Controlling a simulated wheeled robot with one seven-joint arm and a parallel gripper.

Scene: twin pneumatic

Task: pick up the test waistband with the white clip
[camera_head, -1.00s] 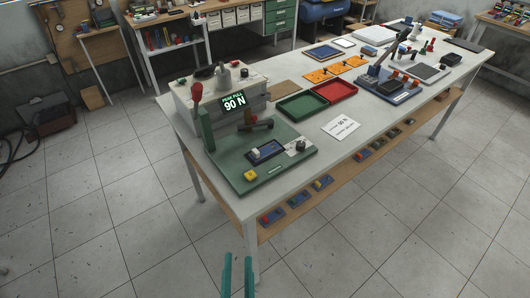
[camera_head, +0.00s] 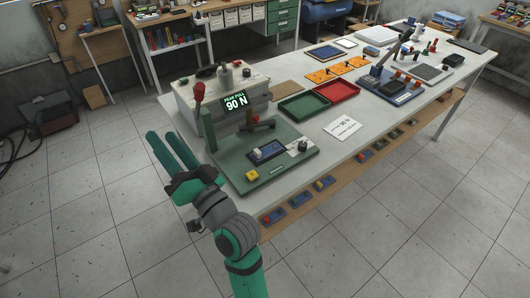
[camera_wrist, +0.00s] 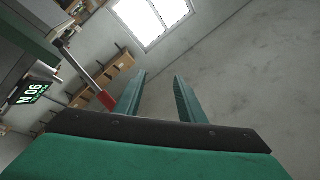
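A small dark blue piece with a whitish block on it, which looks like the test waistband with the white clip (camera_head: 270,150), lies on the green base plate (camera_head: 236,176) of the tester. My gripper (camera_head: 162,134) is left of the tester, beyond the table's left edge. Its two green fingers point up and away from the waistband. They are apart with nothing between them; my gripper also shows open in the wrist view (camera_wrist: 161,76). The waistband is not visible in the wrist view.
The tester's red-knobbed lever (camera_head: 198,92) rises near my fingers; it also shows in the wrist view (camera_wrist: 106,100). Its display (camera_head: 235,102) reads 90 N. Green (camera_head: 304,118) and red (camera_head: 354,94) trays stand behind. Similar blue pieces (camera_head: 298,199) lie on the lower shelf.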

